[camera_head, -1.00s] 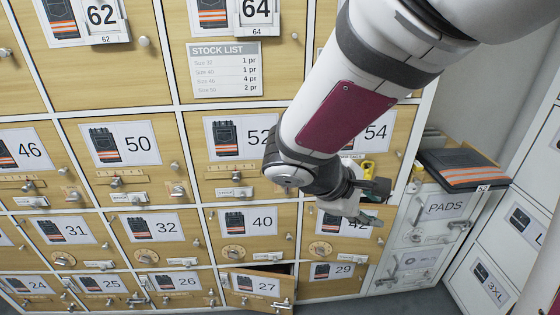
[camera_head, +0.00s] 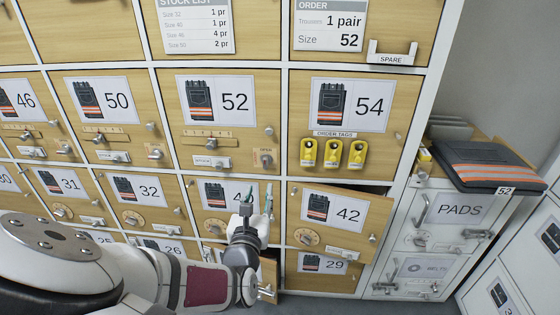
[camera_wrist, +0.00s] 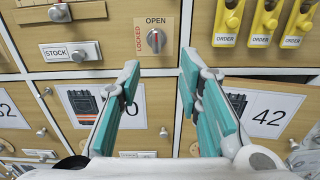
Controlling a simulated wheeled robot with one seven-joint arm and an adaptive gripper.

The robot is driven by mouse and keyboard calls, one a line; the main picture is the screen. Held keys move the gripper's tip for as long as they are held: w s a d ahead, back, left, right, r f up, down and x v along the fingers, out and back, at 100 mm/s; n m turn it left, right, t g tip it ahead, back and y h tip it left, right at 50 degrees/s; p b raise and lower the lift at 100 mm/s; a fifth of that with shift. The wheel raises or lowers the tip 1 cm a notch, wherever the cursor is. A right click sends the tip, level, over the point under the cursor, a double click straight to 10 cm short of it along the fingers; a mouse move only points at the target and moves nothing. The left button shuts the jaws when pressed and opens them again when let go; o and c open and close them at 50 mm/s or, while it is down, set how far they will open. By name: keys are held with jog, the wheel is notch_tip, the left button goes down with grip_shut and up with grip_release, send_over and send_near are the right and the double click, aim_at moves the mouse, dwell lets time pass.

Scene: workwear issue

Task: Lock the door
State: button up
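The door numbered 52 (camera_head: 225,103) is flush in the locker front. At its lower right is a small turn knob (camera_head: 265,158) on a plate marked OPEN and LOCKED. In the wrist view the knob (camera_wrist: 156,40) stands upright, its top towards OPEN; LOCKED is on its left. My gripper (camera_head: 258,196) is just below the knob in the head view. In the wrist view my gripper (camera_wrist: 160,68) is open and empty, with teal-padded fingers spread either side of the knob's line, apart from it.
The door numbered 42 (camera_head: 335,212) stands ajar, with a dark gap at its top right. Three yellow order tags (camera_head: 333,153) hang on the door numbered 54 (camera_head: 350,105). Folded dark trousers (camera_head: 485,165) lie on the PADS cabinet (camera_head: 455,210). My arm hides some lower doors.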

aim_at(265, 164)
jog(key=w+b, duration=0.1)
jog(key=w, duration=0.6)
jog(key=w+b, duration=0.2)
jog(key=w, duration=0.4)
jog(key=shift+w+f, duration=0.2)
jog(key=shift+w, duration=0.15)
jog(key=shift+d, duration=0.1)
grip_shut()
